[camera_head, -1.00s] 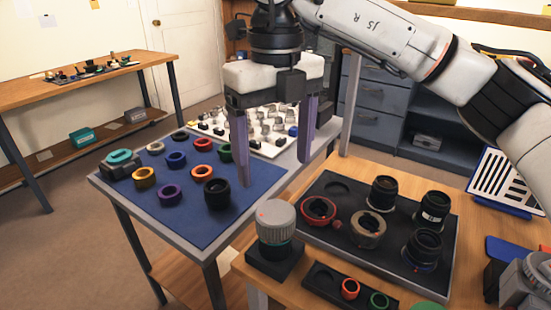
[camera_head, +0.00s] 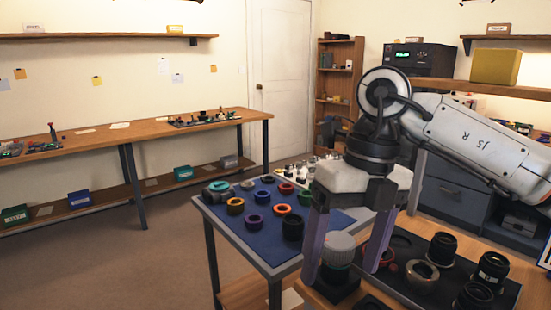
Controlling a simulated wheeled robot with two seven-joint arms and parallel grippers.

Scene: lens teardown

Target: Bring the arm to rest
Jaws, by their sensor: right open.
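My right arm (camera_head: 470,130) comes in from the right, and its gripper (camera_head: 342,265) hangs with the fingers pointing down. The two purple-grey fingers are apart, with nothing held between them. A grey ribbed cylinder (camera_head: 338,248) on a dark block shows between the fingers; I cannot tell its exact distance from them. A black tray (camera_head: 408,240) with several lens parts lies to the right of the gripper, and the right finger covers part of it. My left gripper is not in view.
A small table with a blue mat (camera_head: 262,240) holds several coloured rings and a black ring (camera_head: 292,227). White parts stand behind it, partly hidden by the gripper. A long wooden bench (camera_head: 90,140) runs along the left wall. Open floor (camera_head: 170,255) lies between.

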